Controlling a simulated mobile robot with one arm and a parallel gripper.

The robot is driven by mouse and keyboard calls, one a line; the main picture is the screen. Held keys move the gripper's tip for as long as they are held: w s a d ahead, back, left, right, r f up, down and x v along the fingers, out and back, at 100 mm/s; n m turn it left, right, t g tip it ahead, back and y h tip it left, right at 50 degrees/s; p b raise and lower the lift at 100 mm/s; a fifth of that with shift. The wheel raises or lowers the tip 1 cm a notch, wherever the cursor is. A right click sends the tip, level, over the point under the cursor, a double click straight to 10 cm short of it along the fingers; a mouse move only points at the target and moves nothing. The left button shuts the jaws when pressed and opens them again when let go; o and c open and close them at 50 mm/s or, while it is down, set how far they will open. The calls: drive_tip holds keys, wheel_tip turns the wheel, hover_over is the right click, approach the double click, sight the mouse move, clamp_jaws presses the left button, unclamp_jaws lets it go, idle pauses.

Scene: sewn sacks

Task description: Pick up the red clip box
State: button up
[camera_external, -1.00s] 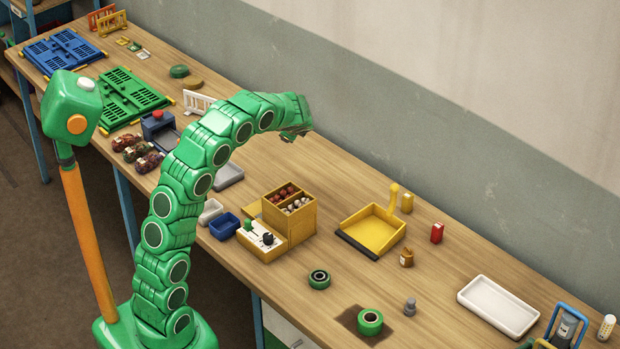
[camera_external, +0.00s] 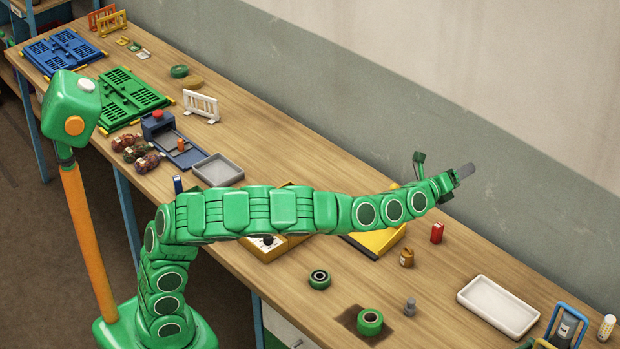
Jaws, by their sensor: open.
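My gripper (camera_external: 458,184) is at the end of my outstretched green arm, above and slightly right of the box in the picture. It is open, with one grey finger showing toward the wall, and it is apart from the box. Its exact height over the table is hard to tell.
A brown jar (camera_external: 406,258) stands left of the red box. My arm hides much of the yellow dustpan (camera_external: 378,243) and the wooden organizer (camera_external: 262,250). A white tray (camera_external: 498,306) lies at right. A grey weight (camera_external: 410,307) and green tape roll (camera_external: 370,322) stand in front.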

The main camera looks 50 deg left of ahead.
drive_tip(key=s+d+f+m+h, duration=0.2)
drive_tip(key=s+d+m, duration=0.15)
drive_tip(key=d, duration=0.35)
drive_tip(key=m+g+y, duration=0.3)
drive_tip(key=m+g, duration=0.1)
drive_tip(key=m, duration=0.1)
approach(435, 229)
drive_tip(key=shift+w+a, duration=0.15)
drive_tip(key=shift+w, duration=0.1)
drive_tip(key=shift+x, duration=2.8)
drive_tip(key=shift+w+d+f, duration=0.15)
drive_tip(key=shift+w+d, duration=0.05)
drive_tip(key=shift+w, duration=0.15)
drive_tip(key=shift+w, duration=0.1)
